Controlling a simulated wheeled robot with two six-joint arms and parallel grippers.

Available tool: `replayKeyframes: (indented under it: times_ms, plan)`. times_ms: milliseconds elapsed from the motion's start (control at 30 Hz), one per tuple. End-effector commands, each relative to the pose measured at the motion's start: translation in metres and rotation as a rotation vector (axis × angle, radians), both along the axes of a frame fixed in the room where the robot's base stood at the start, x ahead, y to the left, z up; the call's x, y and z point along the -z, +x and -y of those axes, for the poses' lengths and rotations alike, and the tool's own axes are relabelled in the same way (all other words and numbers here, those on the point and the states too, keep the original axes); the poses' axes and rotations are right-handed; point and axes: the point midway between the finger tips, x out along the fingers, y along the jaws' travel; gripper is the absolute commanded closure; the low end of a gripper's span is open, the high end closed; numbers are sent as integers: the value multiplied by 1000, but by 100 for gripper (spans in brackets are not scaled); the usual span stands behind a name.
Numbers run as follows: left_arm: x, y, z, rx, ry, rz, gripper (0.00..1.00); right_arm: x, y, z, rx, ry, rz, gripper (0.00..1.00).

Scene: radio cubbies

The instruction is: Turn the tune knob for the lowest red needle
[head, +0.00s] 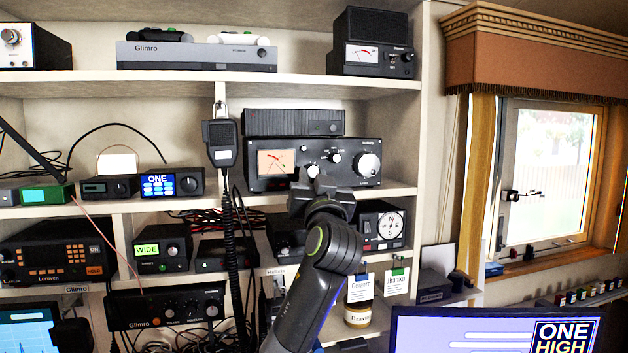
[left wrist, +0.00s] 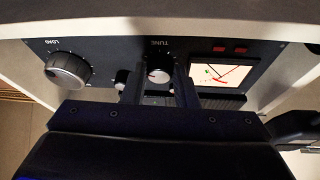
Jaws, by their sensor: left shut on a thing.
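The black tuner (head: 345,184) stands on the middle shelf, with a lit cream meter (head: 276,162) at its left and a large silver load knob (head: 367,165) at its right. Red marking or needle lines show on the meter face, too small to read exactly. It also shows in the left wrist view (left wrist: 222,75), upside down, with dark and red lines. My left gripper (head: 318,186) is at the tuner's front and partly hides the tune knob (head: 313,171). In the left wrist view the fingers are shut around the tune knob (left wrist: 158,75), under its TUNE label. My right gripper is not in view.
A hand microphone (head: 221,144) hangs left of the tuner on a coiled cord. A flat dark box (head: 293,122) sits on top of the tuner. A compass-faced unit (head: 381,226) stands on the shelf below. A monitor (head: 490,330) stands at the lower right.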

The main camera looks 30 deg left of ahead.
Motion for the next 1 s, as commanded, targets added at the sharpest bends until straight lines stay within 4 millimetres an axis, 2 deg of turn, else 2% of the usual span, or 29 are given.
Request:
replayKeyframes:
  times_ms: [200, 500, 667, 1000]
  plan:
    - [6, 1, 2, 2, -68, 81, 97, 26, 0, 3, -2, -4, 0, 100]
    - [5, 3, 3, 2, -203, 239, 97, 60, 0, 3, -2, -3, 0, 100]
    - [2, 3, 3, 2, -242, 284, 97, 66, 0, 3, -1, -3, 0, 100]
    - [1, 3, 3, 2, -249, 291, 97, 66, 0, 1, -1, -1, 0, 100]
